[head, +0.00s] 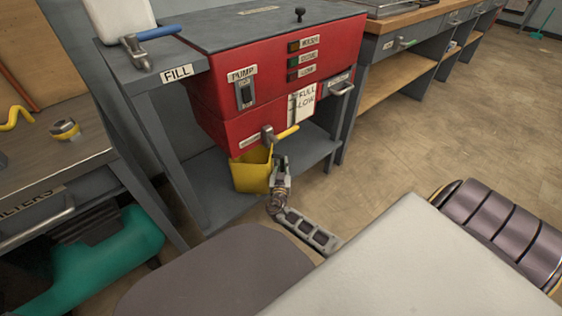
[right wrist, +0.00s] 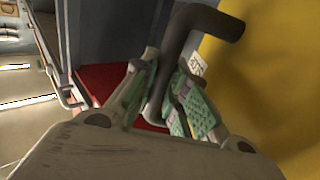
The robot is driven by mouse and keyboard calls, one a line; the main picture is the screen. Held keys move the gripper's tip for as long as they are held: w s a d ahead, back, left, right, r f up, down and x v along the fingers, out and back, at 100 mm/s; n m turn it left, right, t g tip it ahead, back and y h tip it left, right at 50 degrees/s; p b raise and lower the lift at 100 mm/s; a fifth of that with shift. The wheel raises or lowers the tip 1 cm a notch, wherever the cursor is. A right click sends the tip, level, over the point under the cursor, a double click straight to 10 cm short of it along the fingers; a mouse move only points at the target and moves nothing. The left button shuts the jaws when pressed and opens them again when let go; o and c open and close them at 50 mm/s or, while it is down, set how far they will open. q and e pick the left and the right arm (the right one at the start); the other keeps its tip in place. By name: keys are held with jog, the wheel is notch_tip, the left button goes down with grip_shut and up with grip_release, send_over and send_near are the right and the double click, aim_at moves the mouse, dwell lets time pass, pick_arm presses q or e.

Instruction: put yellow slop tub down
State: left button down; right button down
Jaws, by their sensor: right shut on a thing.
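The yellow slop tub (head: 248,172) is upright below the red machine's drain tap (head: 268,136), at the lower shelf. I cannot tell whether its base touches the shelf. My right gripper (head: 281,172) is at the tub's right side. In the right wrist view, its padded fingers (right wrist: 164,102) are shut on a dark bent handle (right wrist: 190,45), with the tub's yellow wall (right wrist: 275,90) close on the right. The tub's inside and base are mostly hidden. My left gripper is not in view.
The red machine (head: 275,85) overhangs the tub, and its tap has a yellow lever (head: 286,132). The grey lower shelf (head: 310,150) has bare room right of the tub. A workbench (head: 45,150) stands at left. Open floor (head: 440,120) lies to the right.

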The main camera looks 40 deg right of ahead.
dwell(0.4)
jog(key=c, duration=1.4)
grip_release()
jog(key=shift+c, duration=0.2)
jog(key=shift+s+a, duration=0.15)
jog(key=shift+s+a, duration=0.15)
jog(key=p+v, duration=0.2)
jog(key=v, duration=0.9)
jog(key=shift+s+a, duration=0.1)
jog(key=shift+s, duration=0.05)
